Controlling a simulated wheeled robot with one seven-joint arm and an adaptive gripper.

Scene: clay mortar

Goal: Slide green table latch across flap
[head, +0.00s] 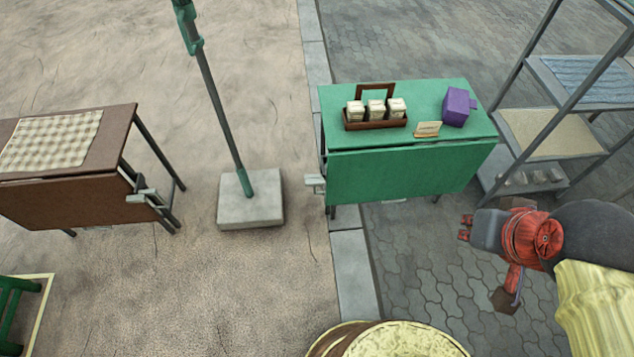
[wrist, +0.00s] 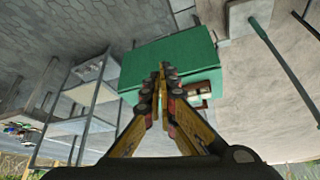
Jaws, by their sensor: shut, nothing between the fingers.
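The green table (head: 350,95) stands right of centre in the head view, with a green front flap (head: 410,170) hanging below its top edge. A small pale grey metal latch part (head: 316,184) projects at the flap's left edge; its exact position across the flap is too small to tell. In the wrist view the green table (wrist: 170,55) is upside down, behind my gripper (wrist: 165,72). My gripper has yellow fingers with dark pads; their tips are together and empty. It overlaps the table in that view, but contact is not visible. The latch is not clear there.
A brown tray of white jars (head: 375,118), a small sign (head: 427,129) and a purple box (head: 457,107) stand on the green table. A metal shelf (head: 545,118) is close on its right. A pole base (head: 250,200) and brown table (head: 70,205) are left. Open ground lies between.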

